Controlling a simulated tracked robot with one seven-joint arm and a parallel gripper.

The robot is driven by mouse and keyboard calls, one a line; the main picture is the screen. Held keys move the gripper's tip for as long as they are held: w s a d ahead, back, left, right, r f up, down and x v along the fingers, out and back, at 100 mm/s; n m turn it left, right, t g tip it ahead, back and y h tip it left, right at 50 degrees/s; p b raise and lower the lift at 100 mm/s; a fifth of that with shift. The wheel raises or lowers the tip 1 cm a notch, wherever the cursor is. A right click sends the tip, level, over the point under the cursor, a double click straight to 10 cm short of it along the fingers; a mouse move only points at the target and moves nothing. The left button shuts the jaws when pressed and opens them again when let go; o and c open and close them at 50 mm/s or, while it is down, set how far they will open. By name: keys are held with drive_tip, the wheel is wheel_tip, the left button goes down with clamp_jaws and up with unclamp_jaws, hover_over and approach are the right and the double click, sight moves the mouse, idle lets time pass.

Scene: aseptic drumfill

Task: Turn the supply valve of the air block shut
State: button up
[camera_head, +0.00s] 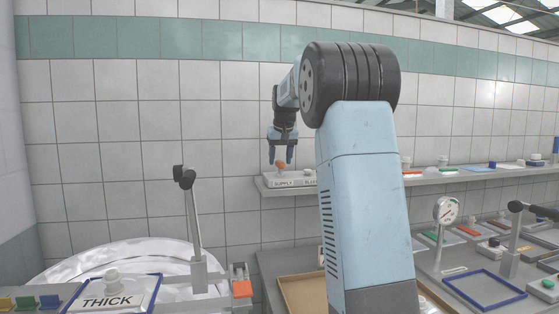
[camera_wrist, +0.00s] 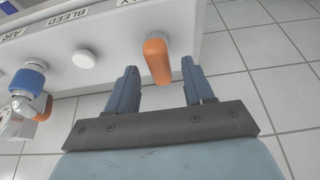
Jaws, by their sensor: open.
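The air block (camera_head: 291,180) sits on the wall shelf in the head view, with SUPPLY and a partly hidden label on its front. An orange supply valve handle (camera_head: 281,164) stands on it under my gripper (camera_head: 281,159), which points down. In the wrist view the orange handle (camera_wrist: 157,60) lies between the two blue-grey fingers of my gripper (camera_wrist: 159,68). The fingers are open, with a gap on each side of the handle. The block (camera_wrist: 110,33) there carries BLEED and AIR labels and a white round knob (camera_wrist: 84,59).
In the wrist view a blue-collared fitting (camera_wrist: 29,80) with an orange part is at the left. In the head view the wall shelf (camera_head: 440,180) continues right with small items. A gauge (camera_head: 446,209) stands below it.

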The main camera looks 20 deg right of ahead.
drive_tip(key=shift+w+f, duration=0.15)
drive_tip(key=shift+f, duration=0.2)
clamp_jaws()
idle(0.4)
